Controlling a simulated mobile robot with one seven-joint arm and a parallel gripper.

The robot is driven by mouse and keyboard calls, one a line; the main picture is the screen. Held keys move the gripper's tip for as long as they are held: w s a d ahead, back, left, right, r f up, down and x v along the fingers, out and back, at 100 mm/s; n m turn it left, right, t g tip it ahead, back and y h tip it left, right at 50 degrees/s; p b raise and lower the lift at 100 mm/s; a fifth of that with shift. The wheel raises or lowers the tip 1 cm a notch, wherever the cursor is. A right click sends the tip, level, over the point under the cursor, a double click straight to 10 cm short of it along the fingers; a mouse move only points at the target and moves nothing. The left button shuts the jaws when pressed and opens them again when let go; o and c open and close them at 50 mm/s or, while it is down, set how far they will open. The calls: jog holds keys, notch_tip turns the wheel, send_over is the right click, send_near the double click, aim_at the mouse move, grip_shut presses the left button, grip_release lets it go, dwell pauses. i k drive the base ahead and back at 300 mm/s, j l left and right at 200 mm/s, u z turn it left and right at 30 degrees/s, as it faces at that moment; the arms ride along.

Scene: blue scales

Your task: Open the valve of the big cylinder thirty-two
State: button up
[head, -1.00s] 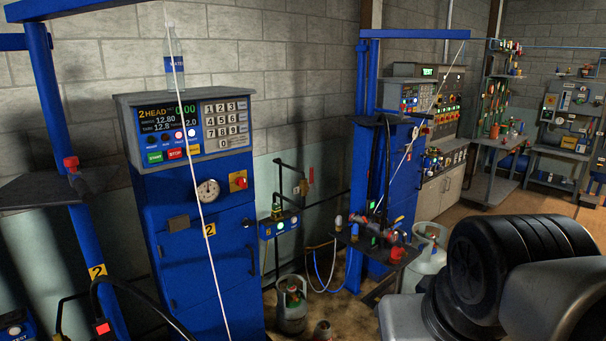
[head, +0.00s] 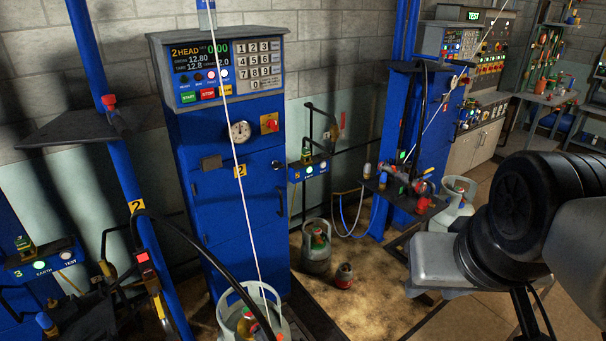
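No number thirty-two is readable on any cylinder. A large light grey cylinder (head: 226,318) with an open collar stands at the bottom edge in front of the blue scale cabinet marked 2; its lower part is cut off. A red and green fitting (head: 248,325) shows inside its collar. Another large pale cylinder (head: 455,217) stands at the right, partly behind the second scale's fittings and my arm. A smaller grey cylinder (head: 317,262) stands between the two scales. My grey and black arm fills the right side. My gripper's fingertips do not show.
The blue scale cabinet (head: 225,215) has a keypad and display on top. A black hose (head: 205,262) curves in front of it. A tiny cylinder (head: 344,278) stands on the floor. The floor right of the front cylinder (head: 375,310) looks clear.

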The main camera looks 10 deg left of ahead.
aim_at(247, 314)
jog(key=k, duration=0.55)
jog(key=j+u, duration=0.1)
jog(key=u, duration=1.3)
jog(key=i+j+u, duration=0.1)
jog(key=i, duration=0.55)
jog(key=i+j, duration=0.3)
jog(key=i, duration=0.3)
jog(key=u, duration=0.05)
